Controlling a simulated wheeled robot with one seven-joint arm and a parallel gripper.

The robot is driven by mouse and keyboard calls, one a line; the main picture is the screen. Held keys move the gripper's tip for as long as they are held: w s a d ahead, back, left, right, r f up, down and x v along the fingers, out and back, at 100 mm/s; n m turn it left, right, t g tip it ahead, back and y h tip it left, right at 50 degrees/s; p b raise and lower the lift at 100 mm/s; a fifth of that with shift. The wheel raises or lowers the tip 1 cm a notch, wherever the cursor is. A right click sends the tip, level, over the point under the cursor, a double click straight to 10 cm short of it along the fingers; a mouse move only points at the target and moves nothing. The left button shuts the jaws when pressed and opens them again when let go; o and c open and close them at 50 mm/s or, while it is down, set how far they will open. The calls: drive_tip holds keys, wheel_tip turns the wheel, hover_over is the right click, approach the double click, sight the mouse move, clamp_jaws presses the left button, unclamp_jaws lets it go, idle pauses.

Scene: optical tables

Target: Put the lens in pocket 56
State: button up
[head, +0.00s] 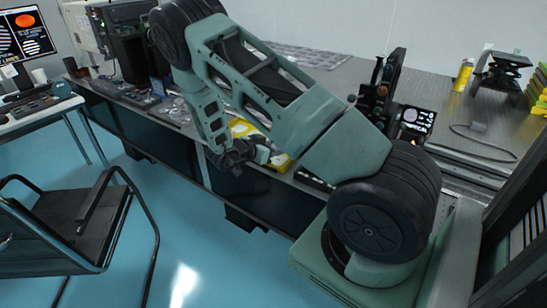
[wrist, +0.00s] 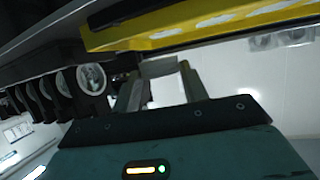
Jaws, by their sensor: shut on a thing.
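My gripper (head: 243,154) hangs at the front edge of the optical table, beside a yellow tray (head: 281,161). In the wrist view my gripper (wrist: 161,80) is shut on a small pale grey piece (wrist: 158,67) between its fingertips. I take this piece for the lens, though its round outline does not show. The yellow tray (wrist: 130,39) spans the top of the wrist view, just beyond the fingertips, with a row of pale round spots along it. No pocket number is readable, so I cannot tell which one is 56. The lens cannot be made out in the head view.
A row of black holders (wrist: 66,82) stands left of the fingers in the wrist view, one with a clear round disc. The optical table (head: 340,75) carries a black optical mount (head: 380,85), a small screen (head: 416,119) and a yellow bottle (head: 463,75). A chair (head: 80,215) stands at left.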

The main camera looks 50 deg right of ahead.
drive_tip(key=shift+f, duration=1.95)
drive_tip(key=shift+f, duration=0.2)
drive_tip(key=o, duration=1.2)
